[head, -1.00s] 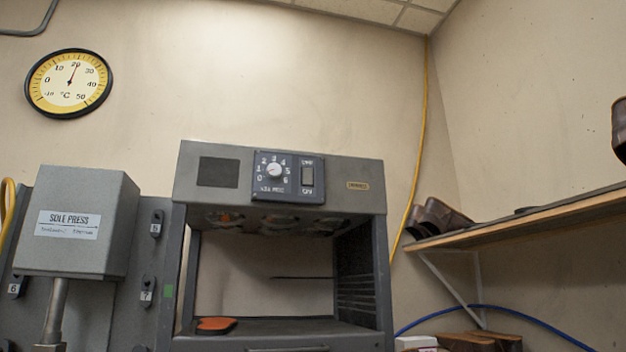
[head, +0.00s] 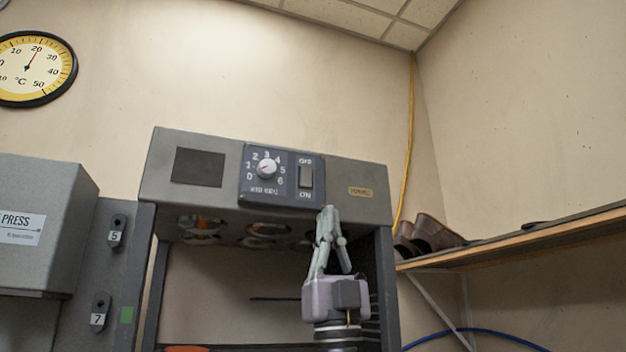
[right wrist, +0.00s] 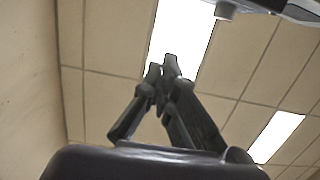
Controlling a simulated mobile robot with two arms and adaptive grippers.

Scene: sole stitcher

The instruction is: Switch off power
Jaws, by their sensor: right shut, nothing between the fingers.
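The power switch (head: 306,176) is a dark rocker on the right of the control panel (head: 252,192), with "OFF" printed above it and "ON" below. The panel is on the front top of the grey machine (head: 348,172). My right gripper (head: 329,210) is shut and empty, pointing up, with its fingertips just below and right of the switch near the panel's lower edge. I cannot tell whether it touches the panel. In the right wrist view the shut fingers (right wrist: 170,64) point toward the ceiling. My left gripper is not in view.
A dial knob (head: 266,168) with numbers sits left of the switch. The grey sole press box (head: 40,215) stands at the left. A wooden shelf (head: 520,240) with shoes (head: 432,230) is at the right. A yellow cable (head: 408,140) runs down the wall corner.

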